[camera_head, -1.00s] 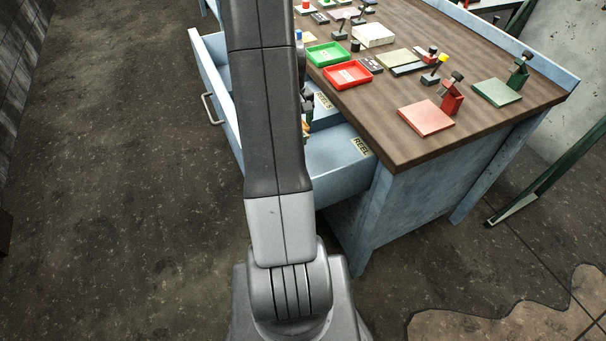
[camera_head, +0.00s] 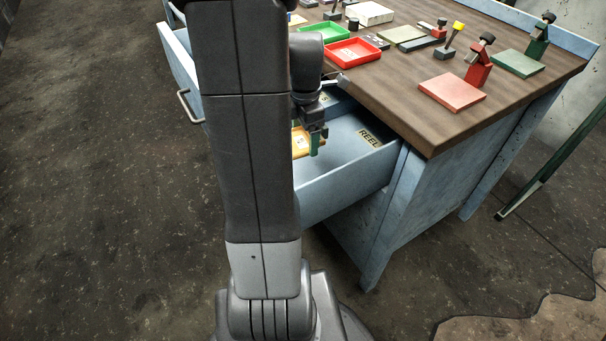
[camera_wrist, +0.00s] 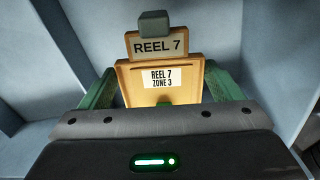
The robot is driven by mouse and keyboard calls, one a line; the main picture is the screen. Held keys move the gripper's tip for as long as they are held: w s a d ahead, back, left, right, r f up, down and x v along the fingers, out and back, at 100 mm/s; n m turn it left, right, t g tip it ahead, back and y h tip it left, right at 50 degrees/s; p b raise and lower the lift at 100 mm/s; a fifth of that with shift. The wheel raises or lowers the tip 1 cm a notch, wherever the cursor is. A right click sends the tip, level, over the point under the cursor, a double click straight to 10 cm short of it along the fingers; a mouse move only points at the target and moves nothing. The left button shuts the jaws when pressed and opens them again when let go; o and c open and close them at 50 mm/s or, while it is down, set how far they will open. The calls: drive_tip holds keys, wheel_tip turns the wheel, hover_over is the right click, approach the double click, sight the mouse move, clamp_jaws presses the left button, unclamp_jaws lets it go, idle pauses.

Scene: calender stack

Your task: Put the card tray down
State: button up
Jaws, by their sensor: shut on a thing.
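The card tray (camera_wrist: 192,88) is orange-yellow with a white label reading REEL 7 ZONE 3. A taller REEL 7 plate with a grey block on top rises at its far end. My gripper (camera_wrist: 163,88) is shut on the tray, one green finger at each side. In the head view, part of the tray (camera_head: 299,143) shows below my gripper (camera_head: 316,140), within the outline of an open blue drawer (camera_head: 345,180). My arm hides much of the tray. I cannot tell whether the tray touches the drawer floor.
The drawer's right part looks empty.

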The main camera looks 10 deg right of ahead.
sight(305, 172)
drive_tip(key=shift+s+f+n+b, duration=0.15)
drive_tip(key=shift+f+n+b, duration=0.3)
drive_tip(key=shift+n, duration=0.25)
drive_tip(key=shift+f, duration=0.2)
wheel_tip(305, 172, down, 10)
drive_tip(key=b, duration=0.3)
drive_tip(key=shift+r, duration=0.25)
drive_tip(key=shift+f, duration=0.15)
drive_tip(key=o, duration=0.9)
wheel_tip(305, 172, up, 12)
drive_tip(key=p, duration=0.3)
drive_tip(key=shift+r, duration=0.2)
